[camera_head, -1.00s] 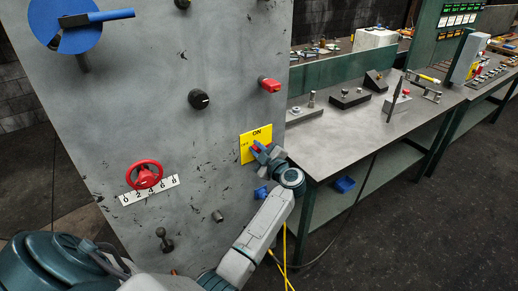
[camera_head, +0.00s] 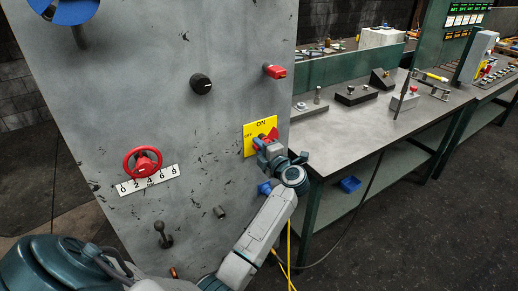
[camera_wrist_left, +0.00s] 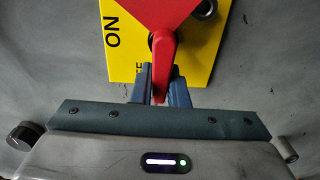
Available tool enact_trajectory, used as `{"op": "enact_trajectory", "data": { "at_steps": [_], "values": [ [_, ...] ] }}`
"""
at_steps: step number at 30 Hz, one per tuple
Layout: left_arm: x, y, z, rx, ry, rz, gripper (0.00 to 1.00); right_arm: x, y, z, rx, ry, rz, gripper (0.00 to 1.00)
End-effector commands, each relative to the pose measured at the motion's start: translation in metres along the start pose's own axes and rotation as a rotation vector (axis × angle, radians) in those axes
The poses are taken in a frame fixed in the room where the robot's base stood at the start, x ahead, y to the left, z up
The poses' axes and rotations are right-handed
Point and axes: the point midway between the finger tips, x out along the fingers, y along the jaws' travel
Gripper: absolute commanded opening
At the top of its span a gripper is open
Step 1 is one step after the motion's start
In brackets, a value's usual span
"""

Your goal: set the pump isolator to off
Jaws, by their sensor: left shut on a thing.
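The pump isolator is a yellow plate (camera_head: 250,150) on the grey panel, marked ON at the top and OFF at the left, with a red handle (camera_head: 271,134). The left wrist view shows the handle (camera_wrist_left: 163,62) close up, pointing down in that picture, along the side with the partly covered OFF mark. ON is at the left there. My left gripper (camera_head: 262,146) is at the plate. In the wrist view its fingers (camera_wrist_left: 159,90) are shut on the handle, one on each side. My right gripper is not in view.
The panel also bears a red handwheel (camera_head: 143,161) over a number scale, a black knob (camera_head: 201,84), a red push piece (camera_head: 275,72) and a blue piece (camera_head: 265,188) below the isolator. A workbench (camera_head: 345,125) with fixtures stands at the right.

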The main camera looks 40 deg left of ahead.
Motion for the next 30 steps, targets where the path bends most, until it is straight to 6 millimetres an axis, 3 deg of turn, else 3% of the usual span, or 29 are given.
{"op": "enact_trajectory", "data": {
  "at_steps": [17,18,20,30],
  "values": [
    [-0.0005,-0.0030,-0.0002,-0.027,0.001,-0.004,0.00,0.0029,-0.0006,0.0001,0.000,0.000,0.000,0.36],
    [-0.0005,-0.0031,-0.0002,-0.026,0.001,-0.004,0.22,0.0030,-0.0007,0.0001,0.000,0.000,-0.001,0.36],
    [-0.0004,-0.0028,-0.0001,-0.027,0.001,-0.004,0.33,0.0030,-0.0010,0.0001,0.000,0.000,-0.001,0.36],
    [-0.0028,-0.0023,0.0002,-0.028,0.000,-0.002,0.35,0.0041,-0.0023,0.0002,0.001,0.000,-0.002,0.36]
  ]
}}
